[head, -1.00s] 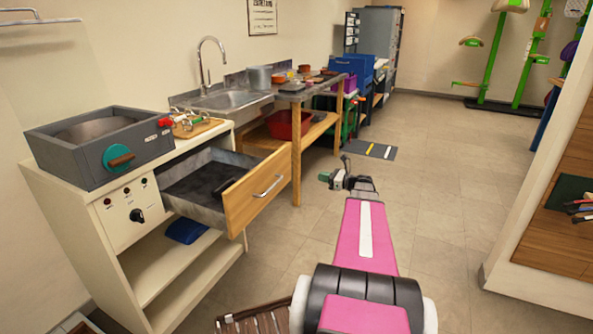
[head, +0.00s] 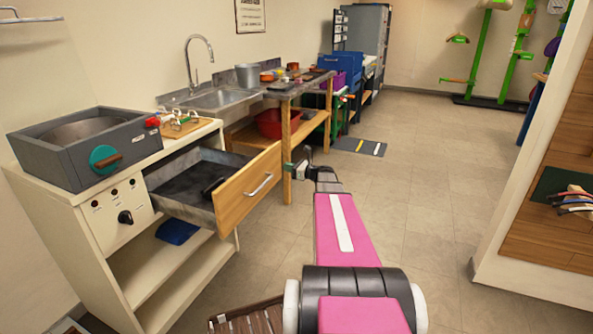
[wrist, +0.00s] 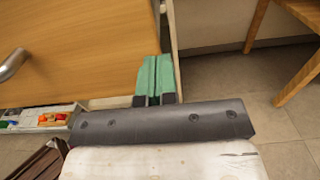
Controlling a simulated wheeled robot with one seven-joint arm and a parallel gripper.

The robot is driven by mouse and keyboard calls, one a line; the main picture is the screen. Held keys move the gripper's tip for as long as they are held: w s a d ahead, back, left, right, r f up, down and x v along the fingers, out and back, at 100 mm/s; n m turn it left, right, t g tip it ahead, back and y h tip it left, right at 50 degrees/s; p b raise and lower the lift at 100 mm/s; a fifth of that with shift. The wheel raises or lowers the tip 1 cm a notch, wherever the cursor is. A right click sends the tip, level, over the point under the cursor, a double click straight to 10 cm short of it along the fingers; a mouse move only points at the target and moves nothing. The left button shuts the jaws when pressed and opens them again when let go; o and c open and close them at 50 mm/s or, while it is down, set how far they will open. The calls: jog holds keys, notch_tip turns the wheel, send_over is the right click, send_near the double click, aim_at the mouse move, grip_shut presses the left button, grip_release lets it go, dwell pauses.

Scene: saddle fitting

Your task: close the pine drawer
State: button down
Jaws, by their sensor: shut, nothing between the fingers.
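The pine drawer (head: 248,190) stands pulled out from the cream cabinet, with a pine front, a metal bar handle (head: 259,184) and a grey tray (head: 190,181) holding a dark object. My gripper (head: 289,168) is at the right end of the drawer front in the head view. In the wrist view the green fingers of my gripper (wrist: 156,75) are together and empty, over the edge of the pine front (wrist: 85,45). I cannot tell whether they touch it. The handle also shows at the left of the wrist view (wrist: 14,64).
A grey box with a teal knob (head: 90,145) sits on the cabinet top (head: 180,138). A blue item (head: 177,231) lies on the shelf below the drawer. A wooden bench (head: 310,125) with a red tub (head: 275,122) stands behind.

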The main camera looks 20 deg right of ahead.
aim_at(228, 154)
jog(key=shift+w+a, duration=0.3)
jog(key=x, duration=3)
jog(key=shift+w+a+f, duration=0.15)
jog(key=shift+f, duration=0.05)
jog(key=shift+w+a, duration=0.45)
jog(key=shift+w, duration=0.05)
jog(key=shift+w+a+r, duration=0.1)
